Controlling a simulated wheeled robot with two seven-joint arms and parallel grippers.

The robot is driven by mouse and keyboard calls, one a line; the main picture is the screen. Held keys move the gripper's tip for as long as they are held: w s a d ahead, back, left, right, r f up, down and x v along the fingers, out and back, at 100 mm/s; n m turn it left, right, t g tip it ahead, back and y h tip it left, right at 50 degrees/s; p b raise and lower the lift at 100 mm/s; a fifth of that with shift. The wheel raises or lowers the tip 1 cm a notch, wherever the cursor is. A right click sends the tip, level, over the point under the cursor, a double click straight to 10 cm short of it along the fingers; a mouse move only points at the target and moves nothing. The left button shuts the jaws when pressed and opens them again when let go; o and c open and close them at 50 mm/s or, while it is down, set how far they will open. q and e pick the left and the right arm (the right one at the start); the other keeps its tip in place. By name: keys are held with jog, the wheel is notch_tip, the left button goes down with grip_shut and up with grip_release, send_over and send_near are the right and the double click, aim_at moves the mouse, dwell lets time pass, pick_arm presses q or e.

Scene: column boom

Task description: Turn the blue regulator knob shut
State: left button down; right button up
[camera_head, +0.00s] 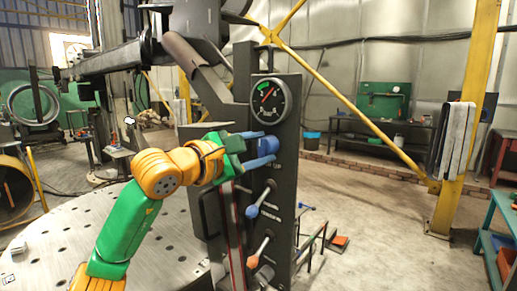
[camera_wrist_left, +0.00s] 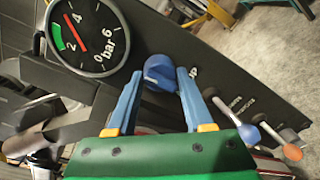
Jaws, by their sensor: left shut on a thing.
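The blue regulator knob (camera_head: 268,147) sits on the dark panel (camera_head: 283,190) below a round pressure gauge (camera_head: 270,102). My left gripper (camera_head: 264,146) reaches it from the left, its two blue fingers one above and one below. In the left wrist view the knob (camera_wrist_left: 160,73) lies between the fingertips of the left gripper (camera_wrist_left: 159,76), which is shut on it. The gauge (camera_wrist_left: 84,36) there shows a red needle near the 4, past the green band. The far side of the knob is hidden. My right gripper is not in view.
Below the knob, a lever with a blue ball (camera_head: 252,211) and one with an orange ball (camera_head: 252,262) stick out from the panel. A perforated round table (camera_head: 110,235) is at left. Open floor (camera_head: 370,220) lies right of the panel, before a yellow post (camera_head: 475,90).

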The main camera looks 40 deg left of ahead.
pick_arm(q)
jog(key=shift+r, duration=0.25)
jog(key=shift+c, duration=1.9)
grip_release()
jog(key=shift+o, duration=0.3)
jog(key=shift+w+f, duration=0.1)
jog(key=shift+f, duration=0.05)
jog(key=s+b, duration=0.3)
jog(key=s, duration=0.4)
jog(key=shift+a, duration=0.35)
jog(key=shift+s, duration=0.1)
